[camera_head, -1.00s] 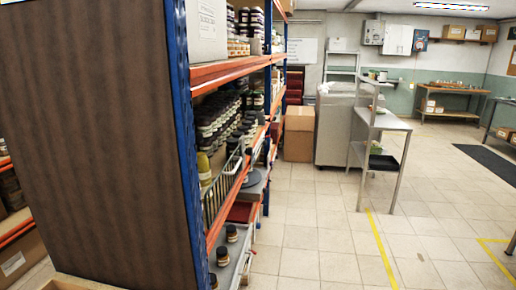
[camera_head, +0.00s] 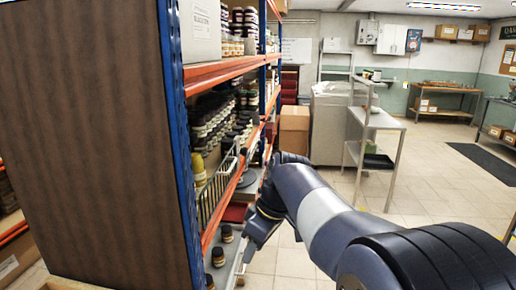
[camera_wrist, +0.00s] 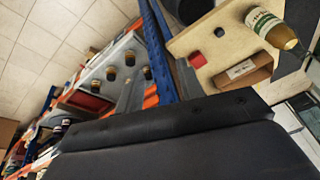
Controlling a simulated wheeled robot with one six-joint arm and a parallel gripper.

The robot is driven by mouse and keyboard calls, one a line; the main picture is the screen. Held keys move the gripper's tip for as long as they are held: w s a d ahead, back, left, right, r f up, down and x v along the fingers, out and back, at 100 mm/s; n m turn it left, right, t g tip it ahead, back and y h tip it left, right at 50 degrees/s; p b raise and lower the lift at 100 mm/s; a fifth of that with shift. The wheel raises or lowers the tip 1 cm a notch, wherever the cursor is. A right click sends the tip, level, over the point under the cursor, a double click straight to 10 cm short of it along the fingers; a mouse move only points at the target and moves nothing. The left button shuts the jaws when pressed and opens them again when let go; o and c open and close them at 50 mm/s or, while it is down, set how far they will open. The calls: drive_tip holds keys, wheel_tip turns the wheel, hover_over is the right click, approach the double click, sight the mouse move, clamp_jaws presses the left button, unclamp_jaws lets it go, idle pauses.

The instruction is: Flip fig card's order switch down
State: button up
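No fig card or order switch can be made out in either view. My arm reaches in from the lower right of the head view, and my gripper (camera_head: 250,246) hangs at its far end, beside the front of the shelving. Its fingers cannot be told apart there.
A blue and orange rack (camera_head: 172,130) with jars stands left, its end panel (camera_head: 95,150) close by.

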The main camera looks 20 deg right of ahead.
drive_tip(key=w+r+n, duration=0.1)
drive_tip(key=w, duration=0.1)
drive_tip(key=w+d+r+n, duration=0.1)
drive_tip(key=w+n, duration=0.1)
drive_tip(key=w, duration=0.1)
drive_tip(key=w+d+r+n, duration=0.1)
drive_tip(key=w, duration=0.1)
drive_tip(key=shift+w+r+y, duration=0.15)
drive_tip(key=shift+r+y, duration=0.05)
drive_tip(key=shift+y, duration=0.1)
drive_tip(key=c, duration=0.6)
drive_tip(key=shift+w+d+r+n, duration=0.1)
drive_tip(key=shift+w+r+n, duration=0.15)
drive_tip(key=shift+n, duration=0.25)
clamp_jaws()
drive_tip(key=shift+w, duration=0.1)
